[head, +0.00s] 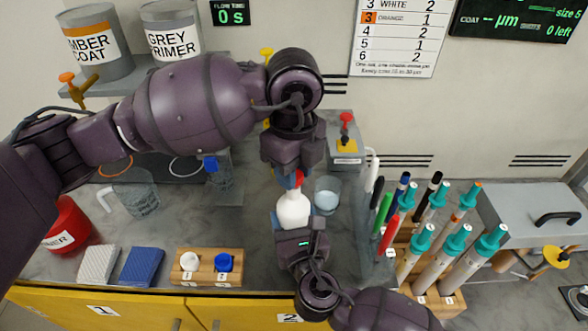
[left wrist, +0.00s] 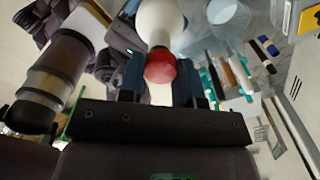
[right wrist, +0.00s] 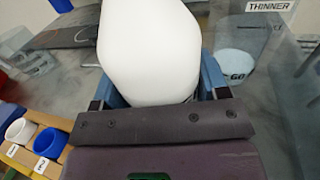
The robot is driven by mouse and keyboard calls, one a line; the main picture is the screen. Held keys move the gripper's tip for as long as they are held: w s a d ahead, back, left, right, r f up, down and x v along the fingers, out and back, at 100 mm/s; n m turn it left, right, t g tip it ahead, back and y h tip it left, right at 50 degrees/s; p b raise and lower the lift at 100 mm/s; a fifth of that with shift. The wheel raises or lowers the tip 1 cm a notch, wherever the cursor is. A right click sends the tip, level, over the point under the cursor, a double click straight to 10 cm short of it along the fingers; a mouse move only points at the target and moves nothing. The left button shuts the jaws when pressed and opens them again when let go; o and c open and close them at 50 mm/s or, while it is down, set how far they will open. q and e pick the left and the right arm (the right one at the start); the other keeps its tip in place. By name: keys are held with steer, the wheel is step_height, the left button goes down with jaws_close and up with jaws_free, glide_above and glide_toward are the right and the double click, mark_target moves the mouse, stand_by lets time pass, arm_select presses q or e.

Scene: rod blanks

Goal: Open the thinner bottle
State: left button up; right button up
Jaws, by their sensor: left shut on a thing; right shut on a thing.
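The thinner bottle (head: 293,211) is white and upright, with a red cap (head: 298,178) on top. My left gripper (head: 289,181) comes down from above and is shut on the red cap, which also shows in the left wrist view (left wrist: 160,68). My right gripper (head: 292,229) is shut on the white body of the bottle from the front. In the right wrist view the bottle body (right wrist: 150,50) sits between the blue fingers. The bottle's underside is hidden behind my right gripper.
A clear beaker (head: 327,195) stands just right of the bottle. A wooden block (head: 208,266) with a white and a blue cap lies front left. A glass jug (head: 135,195) stands at left.

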arm_select(q)
steer(key=shift+r, duration=0.1)
steer(key=shift+r, duration=1.9)
arm_select(e)
steer(key=o, duration=1.8)
arm_select(q)
step_height(320, 180, up, 2)
steer(key=shift+s+p, duration=0.15)
steer(key=shift+p, duration=0.35)
arm_select(e)
steer(key=v, duration=1.2)
